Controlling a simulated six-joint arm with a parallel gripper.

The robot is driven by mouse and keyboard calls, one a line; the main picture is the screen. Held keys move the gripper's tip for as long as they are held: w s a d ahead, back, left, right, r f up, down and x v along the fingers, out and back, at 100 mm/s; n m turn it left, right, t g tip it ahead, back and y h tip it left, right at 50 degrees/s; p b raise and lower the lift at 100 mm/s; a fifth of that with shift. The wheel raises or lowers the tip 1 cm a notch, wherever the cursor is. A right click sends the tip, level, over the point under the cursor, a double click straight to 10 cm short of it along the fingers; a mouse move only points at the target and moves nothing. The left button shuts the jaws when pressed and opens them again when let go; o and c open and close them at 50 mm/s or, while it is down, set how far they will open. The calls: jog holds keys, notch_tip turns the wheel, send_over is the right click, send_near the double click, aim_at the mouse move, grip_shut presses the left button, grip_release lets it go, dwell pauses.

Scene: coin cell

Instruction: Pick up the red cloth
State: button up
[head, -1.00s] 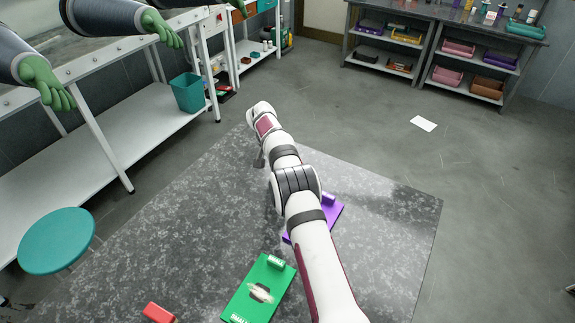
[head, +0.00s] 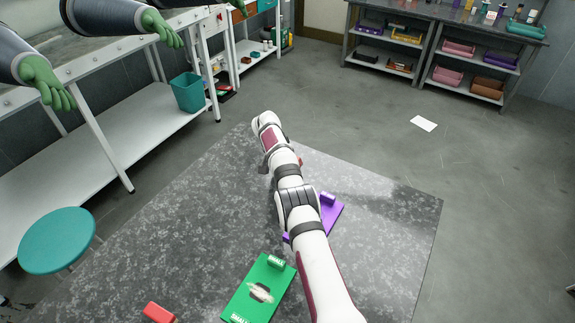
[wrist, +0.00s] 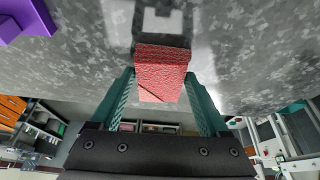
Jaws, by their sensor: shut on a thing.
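The red cloth (wrist: 162,62) shows in the wrist view as a small, folded, textured block. My gripper (wrist: 160,88) has its two green fingers on either side of the cloth and is shut on it. The cloth's far end is close to the grey tabletop (wrist: 250,50); I cannot tell whether it touches.
A green tray (head: 245,297) marked "SMALL" holds a pale item (head: 261,293). A purple tray (head: 331,215) lies partly behind my arm. A red object (head: 158,313) sits at the bottom left. Much of the tabletop (head: 185,220) is clear.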

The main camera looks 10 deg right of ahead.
jog(key=r, duration=0.4)
jog(key=shift+s+d+r, duration=0.15)
jog(key=shift+d+r, duration=0.25)
jog(key=s+d+r, duration=0.6)
jog(key=d, duration=0.2)
jog(key=shift+s+d+r, duration=0.15)
jog(key=shift+s+d, duration=0.15)
jog(key=shift+d, duration=0.05)
